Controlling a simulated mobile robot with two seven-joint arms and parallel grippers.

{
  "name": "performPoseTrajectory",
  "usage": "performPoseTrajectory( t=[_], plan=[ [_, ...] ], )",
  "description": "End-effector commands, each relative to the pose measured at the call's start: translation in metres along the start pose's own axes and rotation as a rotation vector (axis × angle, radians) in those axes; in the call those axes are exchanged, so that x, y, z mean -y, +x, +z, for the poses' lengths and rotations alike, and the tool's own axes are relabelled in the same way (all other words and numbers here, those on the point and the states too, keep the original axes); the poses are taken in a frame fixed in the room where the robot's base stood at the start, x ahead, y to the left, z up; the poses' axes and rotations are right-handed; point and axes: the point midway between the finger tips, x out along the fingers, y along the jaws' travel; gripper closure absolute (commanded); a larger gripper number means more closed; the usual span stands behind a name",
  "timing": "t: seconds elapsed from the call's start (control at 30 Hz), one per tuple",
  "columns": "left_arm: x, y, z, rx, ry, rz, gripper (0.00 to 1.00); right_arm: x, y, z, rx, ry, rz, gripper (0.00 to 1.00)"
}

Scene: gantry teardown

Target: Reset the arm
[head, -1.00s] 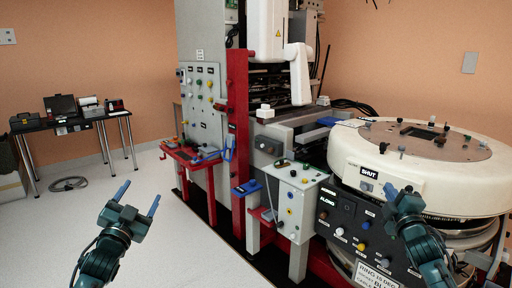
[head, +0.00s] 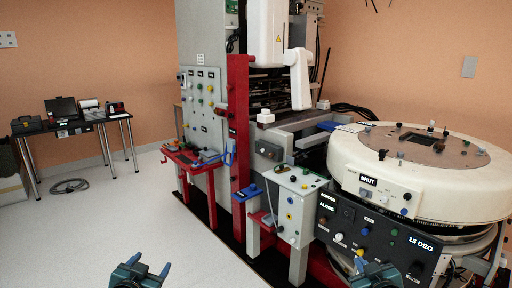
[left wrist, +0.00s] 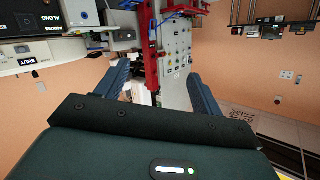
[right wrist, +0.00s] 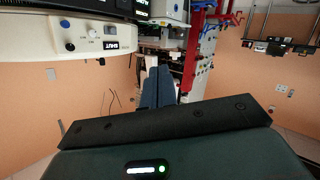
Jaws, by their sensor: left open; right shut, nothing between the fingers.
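The gantry's white arm (head: 298,75) hangs from a white column (head: 268,30) above the machine bed. A black control panel (head: 345,215) with coloured knobs and lit labels reading "ALONG" and "15 DEG" faces me. A smaller white box (head: 297,205) with coloured buttons stands left of it. A tall grey panel (head: 203,105) with several coloured knobs is further left. My left gripper (head: 148,265) is open and empty over the floor, low in the head view. My right gripper (head: 361,263) is shut and empty, low in front of the black panel; its closed fingers show in the right wrist view (right wrist: 157,88).
A large white ring unit (head: 430,185) marked "SHUT" fills the right. A red post (head: 238,150) and red shelf (head: 190,158) stand at the machine's left. A black table (head: 70,128) with equipment is at the back left.

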Motion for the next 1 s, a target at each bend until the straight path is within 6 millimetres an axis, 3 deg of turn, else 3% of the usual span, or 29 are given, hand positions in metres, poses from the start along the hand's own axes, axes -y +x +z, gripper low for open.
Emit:
performPoseTrajectory(
  t=[0.03, 0.2, 0.4, 0.5, 0.7, 1.0],
  plan=[
    [-0.025, -0.019, 0.025, 0.032, -0.011, 0.038, 0.33, 0.025, -0.019, 0.025, 0.032, 0.010, -0.038, 1.00],
    [-0.102, -0.099, 0.090, 0.132, -0.069, 0.159, 0.33, 0.102, -0.099, 0.091, 0.132, 0.068, -0.159, 1.00],
    [-0.164, -0.197, 0.131, 0.240, -0.160, 0.260, 0.33, 0.164, -0.198, 0.132, 0.241, 0.159, -0.260, 1.00],
    [-0.180, -0.230, 0.138, 0.277, -0.196, 0.286, 0.33, 0.179, -0.230, 0.138, 0.277, 0.195, -0.285, 1.00],
    [-0.191, -0.257, 0.141, 0.306, -0.226, 0.305, 0.33, 0.191, -0.257, 0.142, 0.307, 0.224, -0.304, 1.00],
    [-0.191, -0.257, 0.142, 0.307, -0.225, 0.305, 0.33, 0.191, -0.257, 0.142, 0.308, 0.224, -0.305, 1.00]
  ],
)
